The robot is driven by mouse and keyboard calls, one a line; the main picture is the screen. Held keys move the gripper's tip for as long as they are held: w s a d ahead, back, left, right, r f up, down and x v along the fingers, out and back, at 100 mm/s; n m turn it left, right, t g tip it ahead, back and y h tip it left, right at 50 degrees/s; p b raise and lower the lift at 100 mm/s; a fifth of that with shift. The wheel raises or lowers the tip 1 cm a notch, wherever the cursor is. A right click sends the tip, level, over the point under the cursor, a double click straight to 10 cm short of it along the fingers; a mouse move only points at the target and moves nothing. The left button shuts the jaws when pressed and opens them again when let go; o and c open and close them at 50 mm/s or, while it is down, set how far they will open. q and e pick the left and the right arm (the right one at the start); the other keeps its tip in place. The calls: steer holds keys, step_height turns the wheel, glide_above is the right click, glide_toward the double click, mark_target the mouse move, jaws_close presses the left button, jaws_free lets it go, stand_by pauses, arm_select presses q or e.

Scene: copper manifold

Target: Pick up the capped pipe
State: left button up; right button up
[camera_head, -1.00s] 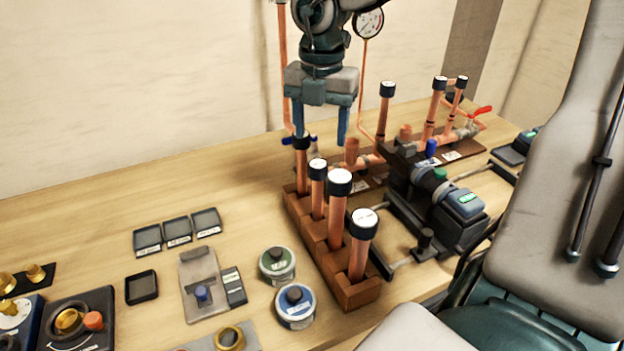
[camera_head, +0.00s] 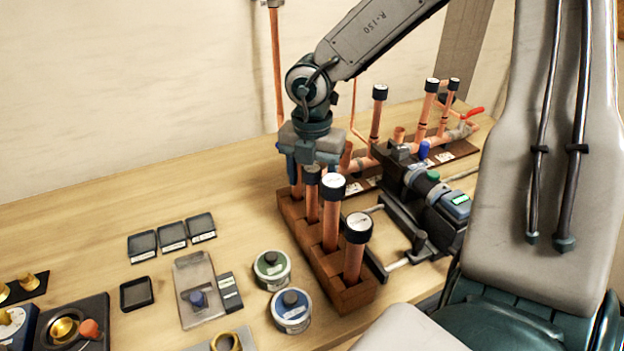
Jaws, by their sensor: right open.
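Several upright copper pipes with dark, white-topped caps stand in a brown wooden rack (camera_head: 318,262). The front capped pipe (camera_head: 356,250), the middle one (camera_head: 332,212) and one behind it (camera_head: 312,198) show clearly. The rearmost pipe (camera_head: 296,183) shows only in part; its top is hidden behind my right gripper (camera_head: 311,160). That gripper points down, low over the rack's back end, with its jaws open around the rearmost pipe's hidden top. One finger shows on the left; the other is partly hidden. I cannot tell whether the fingers touch the pipe. My left gripper is out of view.
Behind the rack stands a copper manifold (camera_head: 393,147) with capped uprights and a red-handled valve (camera_head: 473,113). A dark clamp fixture (camera_head: 425,200) is to the right. Green (camera_head: 272,270) and blue-labelled (camera_head: 292,310) tins sit left of the rack. The table's back left is bare.

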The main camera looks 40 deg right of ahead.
steer(key=c, duration=1.1)
steer(key=shift+r, duration=0.1)
